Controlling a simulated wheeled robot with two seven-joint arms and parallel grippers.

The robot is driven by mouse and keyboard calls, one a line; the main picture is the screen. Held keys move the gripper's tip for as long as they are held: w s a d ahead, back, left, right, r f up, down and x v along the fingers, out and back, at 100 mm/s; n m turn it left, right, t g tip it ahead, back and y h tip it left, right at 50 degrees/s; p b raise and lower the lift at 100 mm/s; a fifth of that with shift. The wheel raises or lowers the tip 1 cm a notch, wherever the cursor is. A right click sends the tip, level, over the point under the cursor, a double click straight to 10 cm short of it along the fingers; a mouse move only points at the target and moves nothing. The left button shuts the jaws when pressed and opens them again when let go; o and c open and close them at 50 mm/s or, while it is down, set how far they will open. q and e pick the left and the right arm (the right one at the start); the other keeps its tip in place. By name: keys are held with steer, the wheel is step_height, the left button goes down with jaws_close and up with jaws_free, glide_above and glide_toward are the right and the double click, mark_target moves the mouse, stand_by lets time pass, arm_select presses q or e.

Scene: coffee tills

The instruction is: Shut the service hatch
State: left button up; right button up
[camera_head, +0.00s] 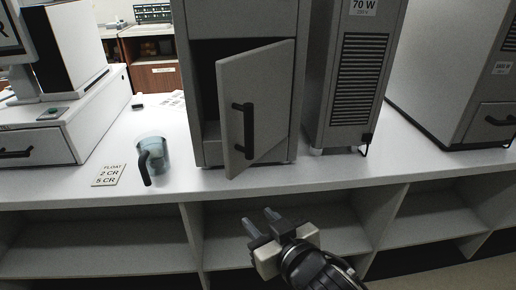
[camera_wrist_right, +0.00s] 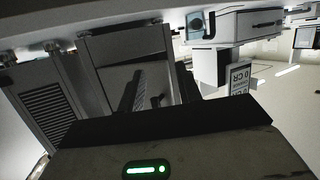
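The service hatch (camera_head: 268,90) is a grey door on the front of a tall grey cabinet (camera_head: 245,18). It stands partly open, its free left edge swung out over the counter and a dark gap showing behind it. A black bar handle (camera_head: 244,130) is near that free edge. My right gripper (camera_head: 259,217) is open and empty, in front of the counter edge and below the hatch, apart from it. In the right wrist view the picture is turned over, and the cabinet (camera_wrist_right: 122,44) shows beyond my fingers. My left gripper is not in view.
A clear jug (camera_head: 156,157) with a black handle stands left of the hatch, near a float sign (camera_head: 108,175). A till drawer unit (camera_head: 40,146) is further left. A vented grey unit (camera_head: 358,75) stands close on the right. Open shelves (camera_head: 100,240) lie below the white counter (camera_head: 330,172).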

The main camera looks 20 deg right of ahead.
mark_target(251, 135)
step_height(251, 135, up, 13)
steer(key=w+d+m+t+h+p, duration=0.1)
steer(key=w+d+m+t+h, duration=0.1)
steer(key=t, duration=0.1)
steer(key=w, duration=0.7)
steer(key=shift+w+r, duration=0.1)
steer(key=shift+w, duration=0.6)
steer(key=shift+c, duration=0.9)
jaws_close()
